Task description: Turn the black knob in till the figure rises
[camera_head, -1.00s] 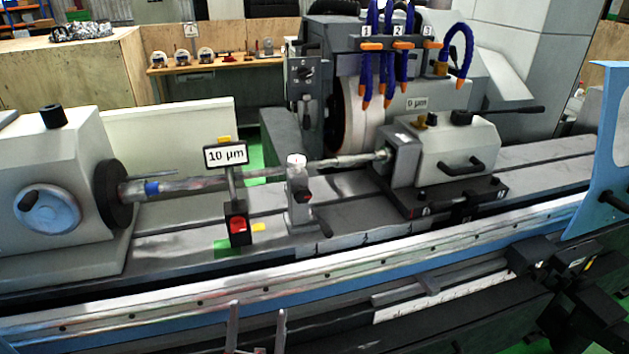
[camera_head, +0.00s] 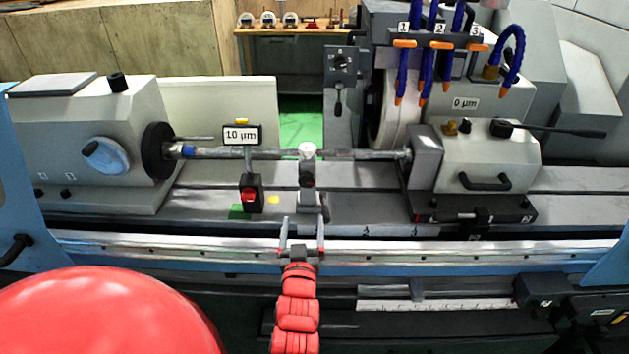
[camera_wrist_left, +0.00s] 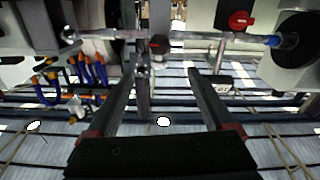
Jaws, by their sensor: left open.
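The steady rest (camera_head: 307,185) stands mid-bed under the shaft (camera_head: 270,154), with a dark knob on its front (camera_head: 307,172). Another black knob (camera_head: 464,125) stands on the tailstock beside a brass knob (camera_head: 450,128), below a "0 µm" sign (camera_head: 465,103). A "10 µm" sign (camera_head: 240,135) is above a black block with a red front (camera_head: 250,195). My left gripper (camera_head: 303,232) is open and empty, in front of and below the steady rest. In the left wrist view its open fingers (camera_wrist_left: 163,75) point toward the steady rest (camera_wrist_left: 144,85). My right gripper is out of view.
The grinding wheel (camera_head: 395,115) and blue hoses (camera_head: 402,72) are behind the shaft. A long front rail (camera_head: 180,246) runs across below the bed.

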